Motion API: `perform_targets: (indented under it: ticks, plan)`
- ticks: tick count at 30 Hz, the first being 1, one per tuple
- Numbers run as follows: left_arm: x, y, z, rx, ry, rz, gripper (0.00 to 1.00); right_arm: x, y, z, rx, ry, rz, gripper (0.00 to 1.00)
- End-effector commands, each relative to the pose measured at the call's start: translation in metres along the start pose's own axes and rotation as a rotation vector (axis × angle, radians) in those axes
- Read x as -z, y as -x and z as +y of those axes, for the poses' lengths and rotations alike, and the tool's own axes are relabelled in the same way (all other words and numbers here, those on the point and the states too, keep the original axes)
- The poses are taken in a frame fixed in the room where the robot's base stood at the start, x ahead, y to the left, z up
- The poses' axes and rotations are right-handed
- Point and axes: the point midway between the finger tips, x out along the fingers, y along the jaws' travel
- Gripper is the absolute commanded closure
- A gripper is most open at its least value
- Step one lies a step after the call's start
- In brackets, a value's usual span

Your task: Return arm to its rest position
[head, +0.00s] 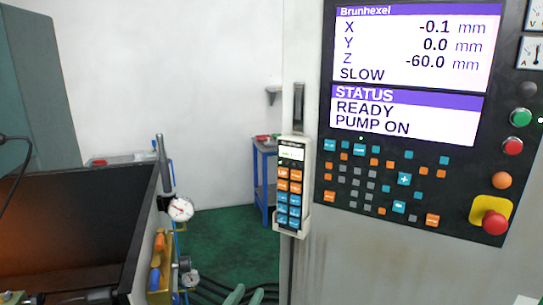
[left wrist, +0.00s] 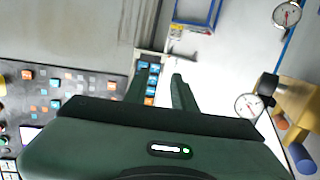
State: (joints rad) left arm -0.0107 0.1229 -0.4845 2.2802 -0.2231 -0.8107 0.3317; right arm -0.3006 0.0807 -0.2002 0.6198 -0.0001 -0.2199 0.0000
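My left gripper (head: 245,296) shows only as green fingertips at the bottom edge of the head view, below the pendant and apart from it. In the left wrist view the dark green fingers of my left gripper (left wrist: 165,82) stand apart with nothing held between them. The hand-held pendant (head: 291,187), with orange and blue buttons, hangs upright at the left edge of the control panel. It also shows in the left wrist view (left wrist: 151,82), beyond the fingers and partly hidden by one. My right gripper is not in view.
The control panel (head: 408,170) with screens and a red emergency button (head: 495,222) fills the right side. A dark machine tray (head: 70,235) is at left, with dial gauges (head: 181,209) beside it. A blue stand (head: 265,185) is behind. Green floor shows between.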

Motion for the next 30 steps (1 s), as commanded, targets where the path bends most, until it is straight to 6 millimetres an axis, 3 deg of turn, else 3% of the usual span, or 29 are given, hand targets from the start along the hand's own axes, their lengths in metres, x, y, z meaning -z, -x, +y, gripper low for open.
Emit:
perform_targets:
  ticks: [1,3,6,9,15,22,23,30]
  plan:
    - [-0.035,0.013,-0.016,0.041,0.01,-0.11,0.74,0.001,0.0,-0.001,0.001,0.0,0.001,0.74]
    - [-0.08,0.035,-0.036,0.088,0.016,-0.263,0.74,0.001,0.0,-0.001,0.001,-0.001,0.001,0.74]
    - [-0.138,0.074,-0.057,0.135,0.021,-0.475,0.74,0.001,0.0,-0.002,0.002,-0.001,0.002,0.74]
    - [-0.179,0.113,-0.07,0.159,0.021,-0.644,0.74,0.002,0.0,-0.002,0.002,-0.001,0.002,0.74]
    - [-0.231,0.181,-0.081,0.174,0.025,-0.895,0.74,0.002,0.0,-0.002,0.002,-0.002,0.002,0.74]
    - [-0.266,0.251,-0.086,0.168,0.029,-1.121,0.74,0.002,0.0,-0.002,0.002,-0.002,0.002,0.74]
    - [-0.272,0.254,-0.086,0.166,0.029,-1.14,0.74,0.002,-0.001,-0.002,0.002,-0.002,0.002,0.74]
    - [-0.345,0.226,-0.091,0.16,0.031,-1.16,0.74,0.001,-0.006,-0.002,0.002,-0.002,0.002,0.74]
